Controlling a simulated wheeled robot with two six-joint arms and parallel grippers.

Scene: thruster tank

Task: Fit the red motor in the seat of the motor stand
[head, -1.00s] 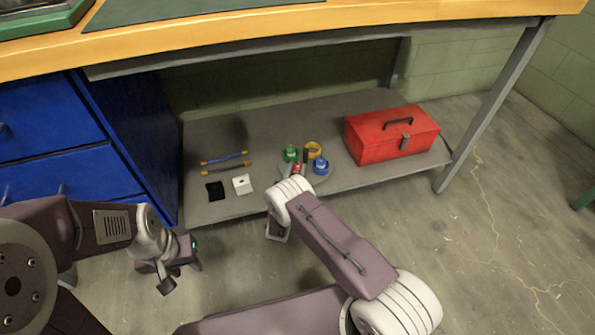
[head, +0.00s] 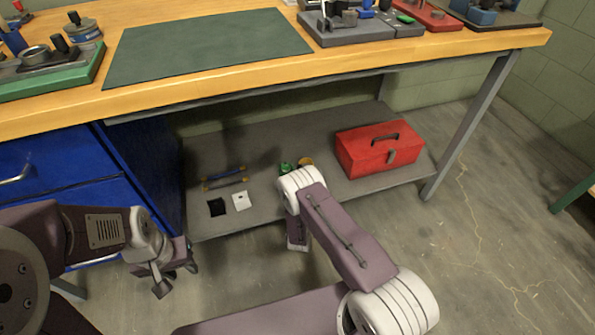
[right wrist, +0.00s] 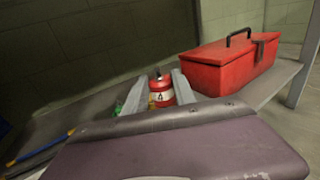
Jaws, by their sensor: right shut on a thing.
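The red motor (right wrist: 161,92), a red cylinder with a pale band and a dark top, sits between the two grey fingers of my right gripper (right wrist: 160,82) in the right wrist view. The gripper is shut on it. In the head view my right arm's wrist hides the motor and these fingers. My left gripper (head: 176,272) is at the lower left, its fingers apart and empty, in front of the blue drawers. I cannot pick out the motor stand for certain among the parts on the bench top.
The lower shelf (head: 330,125) holds a red toolbox (head: 378,150), green (head: 285,168) and yellow (head: 306,161) parts, a white block (head: 241,202) and a black square (head: 217,207). The bench carries a bare green mat (head: 205,45), a green tray (head: 60,88) and a grey tray (head: 345,35).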

